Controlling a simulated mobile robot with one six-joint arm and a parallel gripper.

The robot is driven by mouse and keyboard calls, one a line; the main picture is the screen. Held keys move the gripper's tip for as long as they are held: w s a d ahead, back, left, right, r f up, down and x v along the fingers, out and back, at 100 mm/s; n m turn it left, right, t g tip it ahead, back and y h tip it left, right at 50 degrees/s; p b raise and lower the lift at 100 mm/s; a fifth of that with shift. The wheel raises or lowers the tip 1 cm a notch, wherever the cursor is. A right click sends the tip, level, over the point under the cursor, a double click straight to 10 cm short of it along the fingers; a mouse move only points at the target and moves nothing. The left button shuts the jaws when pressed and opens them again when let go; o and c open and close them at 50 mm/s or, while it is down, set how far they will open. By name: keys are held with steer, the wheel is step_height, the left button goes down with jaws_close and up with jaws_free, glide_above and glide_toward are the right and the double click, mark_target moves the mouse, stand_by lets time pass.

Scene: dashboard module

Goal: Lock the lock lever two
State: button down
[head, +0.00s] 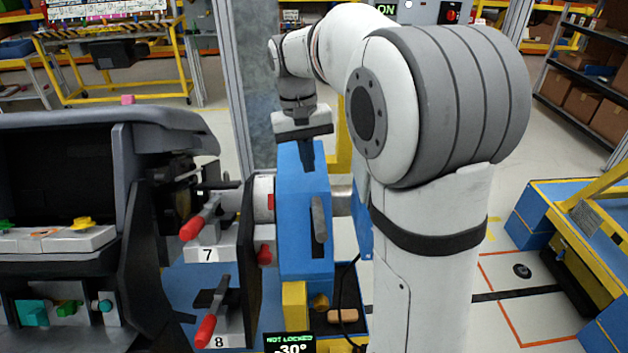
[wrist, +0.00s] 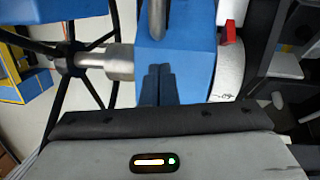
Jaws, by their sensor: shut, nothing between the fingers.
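A blue fixture (head: 303,235) stands right of the dashboard, with a grey lever (head: 318,219) upright on its near face. The lever carries no readable number. A small display (head: 288,344) below reads "NOT LOCKED" and -30°. My gripper (head: 306,168) points down at the top of the blue fixture, its fingers shut and empty. In the wrist view my shut fingertips (wrist: 160,70) lie over the blue fixture (wrist: 185,60), near a grey bar (wrist: 157,20). I cannot tell whether they touch the fixture.
Red-handled clamps numbered 7 (head: 192,228) and 8 (head: 206,331) stand left of the fixture. The dashboard (head: 75,125) fills the left side. A red knob (head: 264,255) sits beside the blue fixture. My arm hides part of the right side. Open floor shows further right.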

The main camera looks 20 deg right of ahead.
steer(key=shift+s+f, duration=1.65)
